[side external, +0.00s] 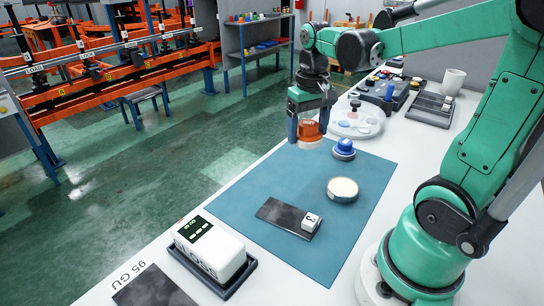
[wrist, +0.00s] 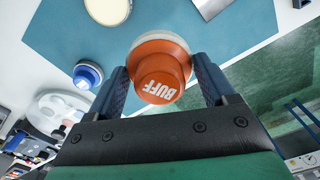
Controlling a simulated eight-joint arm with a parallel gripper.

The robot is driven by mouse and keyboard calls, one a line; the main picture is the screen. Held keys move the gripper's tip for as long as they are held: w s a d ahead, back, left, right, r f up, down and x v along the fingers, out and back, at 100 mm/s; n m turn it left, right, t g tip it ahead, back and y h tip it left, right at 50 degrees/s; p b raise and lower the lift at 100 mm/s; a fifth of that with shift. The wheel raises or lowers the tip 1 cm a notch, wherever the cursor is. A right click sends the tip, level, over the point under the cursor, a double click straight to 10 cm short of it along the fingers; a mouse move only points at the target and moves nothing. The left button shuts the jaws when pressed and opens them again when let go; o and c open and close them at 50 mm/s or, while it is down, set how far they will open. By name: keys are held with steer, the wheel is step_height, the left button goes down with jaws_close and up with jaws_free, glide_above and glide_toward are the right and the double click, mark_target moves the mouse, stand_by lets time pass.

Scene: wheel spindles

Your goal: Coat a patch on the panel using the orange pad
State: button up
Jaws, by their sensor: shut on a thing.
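My gripper (side external: 308,126) is shut on the orange pad (side external: 309,132), one finger on each side of its knob. In the wrist view the orange pad (wrist: 160,72) reads BUFF and has a pale rim beneath. It is upright at the far corner of the teal mat; I cannot tell whether it touches the surface. The dark panel (side external: 279,213) lies flat on the mat, nearer the camera, with a white block marked 3 (side external: 311,223) on its right end. A round tin with a cream top (side external: 342,189) stands between pad and panel. A blue pad (side external: 344,148) sits beside my gripper.
A white meter (side external: 209,249) sits in a dark tray (side external: 236,281) in front of the mat (side external: 330,255). Another dark plate (side external: 155,290) lies by a 95 GU label. A pale round tray (side external: 345,129), a dark box and a mug (side external: 453,81) stand behind. Much of the mat is clear.

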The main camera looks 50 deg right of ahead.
mark_target(343, 186)
steer(key=s+d+f+m, duration=0.1)
steer(key=s, duration=0.1)
steer(key=s+d+f+m, duration=0.1)
steer(key=s, duration=0.2)
steer(key=s+d+f+m, duration=0.1)
steer(key=s+f, duration=0.1)
steer(key=s, duration=0.1)
steer(key=shift+d+m, duration=0.3)
steer(key=shift+d, duration=0.1)
steer(key=shift+f, duration=2.75)
steer(key=shift+f, duration=0.55)
steer(key=shift+r, duration=3.5)
steer(key=shift+w, duration=0.1)
